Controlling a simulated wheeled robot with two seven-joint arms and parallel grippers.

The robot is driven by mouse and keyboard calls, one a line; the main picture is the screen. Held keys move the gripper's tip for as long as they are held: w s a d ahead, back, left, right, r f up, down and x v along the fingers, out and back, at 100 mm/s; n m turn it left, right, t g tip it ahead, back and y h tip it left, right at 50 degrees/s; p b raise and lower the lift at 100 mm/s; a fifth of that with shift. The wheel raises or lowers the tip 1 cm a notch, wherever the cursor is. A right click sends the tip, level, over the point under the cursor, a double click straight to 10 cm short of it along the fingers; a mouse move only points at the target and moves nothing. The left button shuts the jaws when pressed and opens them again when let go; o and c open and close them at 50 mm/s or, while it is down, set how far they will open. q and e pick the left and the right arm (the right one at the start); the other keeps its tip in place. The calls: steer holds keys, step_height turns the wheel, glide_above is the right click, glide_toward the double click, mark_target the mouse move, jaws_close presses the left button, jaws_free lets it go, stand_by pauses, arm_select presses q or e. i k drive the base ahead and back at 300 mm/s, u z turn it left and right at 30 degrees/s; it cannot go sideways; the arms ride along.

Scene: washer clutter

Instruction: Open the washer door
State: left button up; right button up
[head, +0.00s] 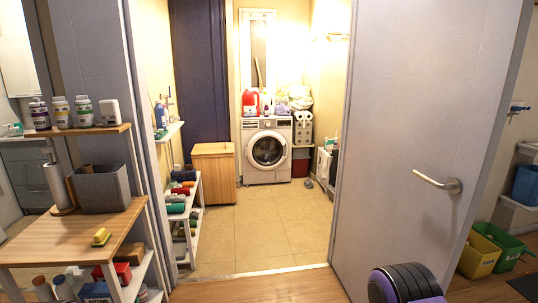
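The washer (283,179) is a white front-loader at the far end of the room beyond the doorway. Its round washer door (267,149) has a dark glass centre and a pale ring, faces me and looks shut. The door's handle is too small to make out. Neither of my grippers is in view, and nothing of mine touches the washer.
A grey door (400,120) with a metal handle stands open at the right of the doorway. Left are a wooden cabinet (214,170), a rack and a wooden shelf (60,245). Tiled floor (265,230) before the washer is clear. A black-purple ribbed object (405,283) is nearby.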

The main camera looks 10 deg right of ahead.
mark_target(250, 150)
steer(key=z, duration=0.3)
steer(key=i, duration=5.75)
steer(key=z, duration=1.3)
steer(key=i, duration=1.65)
steer(key=u, duration=0.55)
